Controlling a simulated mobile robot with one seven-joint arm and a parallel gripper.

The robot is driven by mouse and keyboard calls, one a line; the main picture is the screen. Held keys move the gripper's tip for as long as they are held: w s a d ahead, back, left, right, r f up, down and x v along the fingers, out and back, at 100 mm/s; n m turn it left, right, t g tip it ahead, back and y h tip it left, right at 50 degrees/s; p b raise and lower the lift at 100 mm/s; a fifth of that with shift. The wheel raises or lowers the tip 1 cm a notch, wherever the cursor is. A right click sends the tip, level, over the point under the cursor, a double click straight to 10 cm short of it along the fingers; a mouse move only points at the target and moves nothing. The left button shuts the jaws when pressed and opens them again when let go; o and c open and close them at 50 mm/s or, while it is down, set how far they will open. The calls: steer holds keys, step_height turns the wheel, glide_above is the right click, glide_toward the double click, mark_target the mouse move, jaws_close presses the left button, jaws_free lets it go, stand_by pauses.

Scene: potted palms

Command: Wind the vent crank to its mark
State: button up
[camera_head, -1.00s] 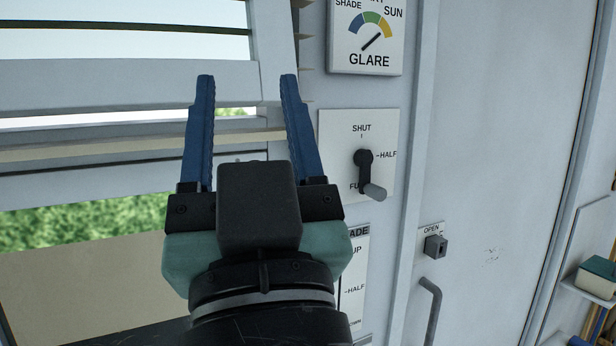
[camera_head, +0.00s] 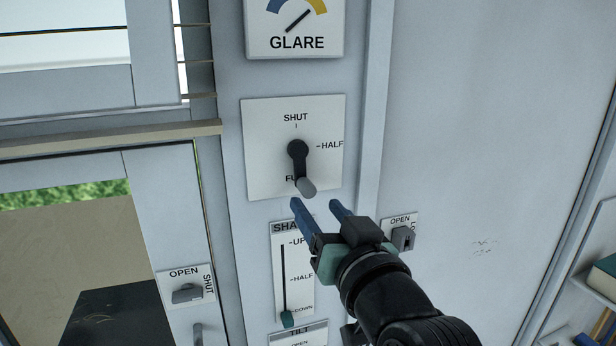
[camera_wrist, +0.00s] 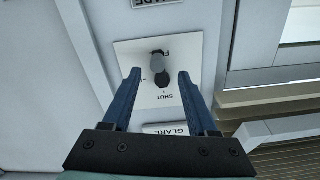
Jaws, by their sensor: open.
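The vent crank (camera_head: 299,160) is a black arm with a grey knob (camera_head: 307,188), on a white plate (camera_head: 262,165) marked SHUT at top, HALF at right and FULL at the bottom. The arm points down and slightly right, and the knob partly covers the FULL label. My gripper (camera_head: 316,203) is open and empty. In the head view its blue fingertips are just below the knob. In the wrist view the plate appears upside down and the knob (camera_wrist: 157,63) shows between the fingertips (camera_wrist: 160,73). I see no clear contact.
A GLARE gauge (camera_head: 293,43) is above the plate. Below is a SHADE slider (camera_head: 287,319) at DOWN, with a TILT panel (camera_head: 298,333) under it. An OPEN/SHUT latch (camera_head: 188,293) is at left and another latch (camera_head: 403,238) at right. A shelf (camera_head: 597,285) stands far right.

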mark_target(310, 194)
steer(key=p+x, duration=0.2)
steer(key=x, duration=0.5)
steer(key=shift+d+p, duration=0.2)
steer(key=shift+p, duration=0.1)
jaws_close()
